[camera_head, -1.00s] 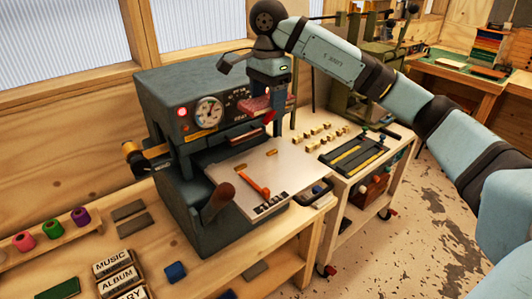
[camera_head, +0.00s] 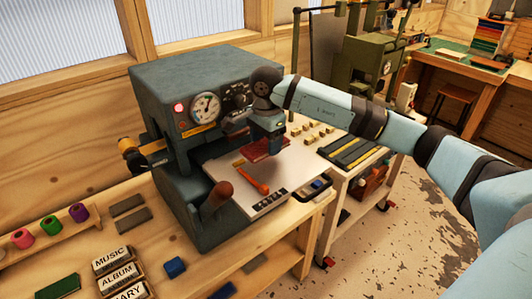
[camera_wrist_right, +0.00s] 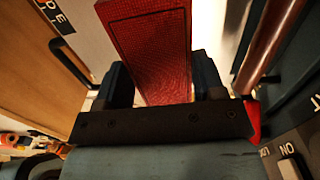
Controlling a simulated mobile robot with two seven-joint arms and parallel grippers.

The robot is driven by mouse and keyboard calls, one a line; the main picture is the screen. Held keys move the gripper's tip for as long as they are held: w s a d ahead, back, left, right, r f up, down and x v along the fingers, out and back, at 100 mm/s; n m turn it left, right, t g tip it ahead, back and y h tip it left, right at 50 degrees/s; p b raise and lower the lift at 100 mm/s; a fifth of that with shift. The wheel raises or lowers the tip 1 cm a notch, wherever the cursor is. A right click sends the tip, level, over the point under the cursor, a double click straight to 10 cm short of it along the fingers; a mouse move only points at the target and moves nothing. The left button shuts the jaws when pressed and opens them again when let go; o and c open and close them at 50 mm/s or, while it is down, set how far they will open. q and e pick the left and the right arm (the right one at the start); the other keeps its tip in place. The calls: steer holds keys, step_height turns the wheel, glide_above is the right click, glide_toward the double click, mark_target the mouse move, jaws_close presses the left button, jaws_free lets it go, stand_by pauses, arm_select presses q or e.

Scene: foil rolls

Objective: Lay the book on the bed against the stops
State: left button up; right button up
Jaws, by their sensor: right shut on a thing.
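The red book (camera_head: 258,152) is in my right gripper (camera_head: 268,141), over the back right of the pale bed (camera_head: 218,172) in front of the dark press. I cannot tell whether the book touches the bed. In the right wrist view the book (camera_wrist_right: 150,45) shows a dark border line and sits between the two fingers of the gripper (camera_wrist_right: 165,85). A small brass piece (camera_head: 239,163), perhaps a stop, shows on the bed left of the book. Other stops are hidden or too small to tell. My left gripper is out of view.
The dark press (camera_head: 190,90) stands behind, with a brown-knobbed lever (camera_head: 217,195) at the front.

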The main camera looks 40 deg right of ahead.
mark_target(266, 163)
step_height(266, 163, down, 5)
steer(key=shift+r+p, duration=0.2)
steer(key=shift+p, duration=0.1)
steer(key=shift+f, duration=0.2)
steer(key=o, duration=1)
steer(key=shift+c, duration=0.2)
